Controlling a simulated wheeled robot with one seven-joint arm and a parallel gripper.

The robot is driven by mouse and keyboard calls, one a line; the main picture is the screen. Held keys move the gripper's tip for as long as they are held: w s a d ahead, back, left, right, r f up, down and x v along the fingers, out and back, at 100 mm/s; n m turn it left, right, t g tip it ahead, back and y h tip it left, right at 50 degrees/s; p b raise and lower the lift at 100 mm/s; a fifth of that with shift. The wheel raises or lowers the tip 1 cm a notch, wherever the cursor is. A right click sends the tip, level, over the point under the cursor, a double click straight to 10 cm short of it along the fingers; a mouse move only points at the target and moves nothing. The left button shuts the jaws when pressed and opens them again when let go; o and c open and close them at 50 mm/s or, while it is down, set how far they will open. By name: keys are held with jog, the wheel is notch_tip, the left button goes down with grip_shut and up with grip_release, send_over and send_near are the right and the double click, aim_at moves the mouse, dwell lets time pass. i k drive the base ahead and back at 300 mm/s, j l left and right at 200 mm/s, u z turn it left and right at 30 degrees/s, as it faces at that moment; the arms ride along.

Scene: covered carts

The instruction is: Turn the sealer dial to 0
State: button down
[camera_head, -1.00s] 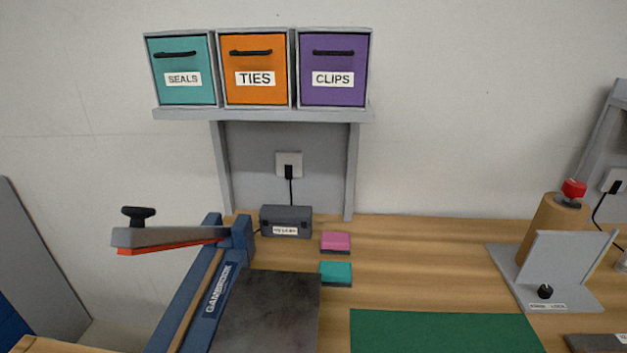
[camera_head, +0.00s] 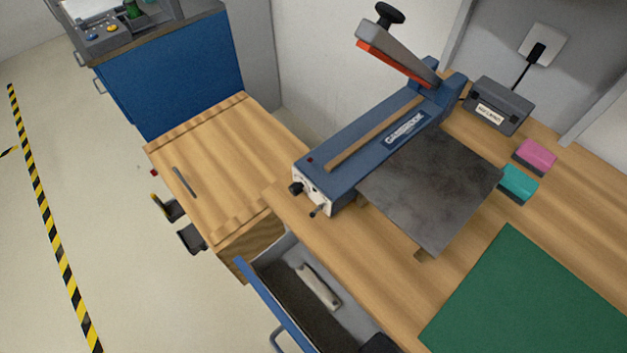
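The blue sealer (camera_head: 357,145) stands on the wooden bench with its grey and red lever arm (camera_head: 398,53) raised. On its white front end panel sits a small black dial (camera_head: 296,188). A small switch lever (camera_head: 317,211) sits lower on the same panel. The dial's markings are too small to read, so I cannot tell its setting. My gripper is not in view.
A dark plate (camera_head: 432,188) adjoins the sealer. An open drawer (camera_head: 262,291) below the bench front holds a light-handled object (camera_head: 318,286). A wooden-topped cart (camera_head: 222,165) stands left of the bench. A green mat (camera_head: 530,300) lies at right. Pale floor is free at far left.

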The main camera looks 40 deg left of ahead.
aim_at(296, 188)
jog(key=j+u, duration=0.1)
jog(key=u, duration=0.25)
jog(key=k+j+u, duration=0.1)
jog(key=u, duration=0.25)
jog(key=j+u, duration=0.1)
jog(key=u, duration=0.25)
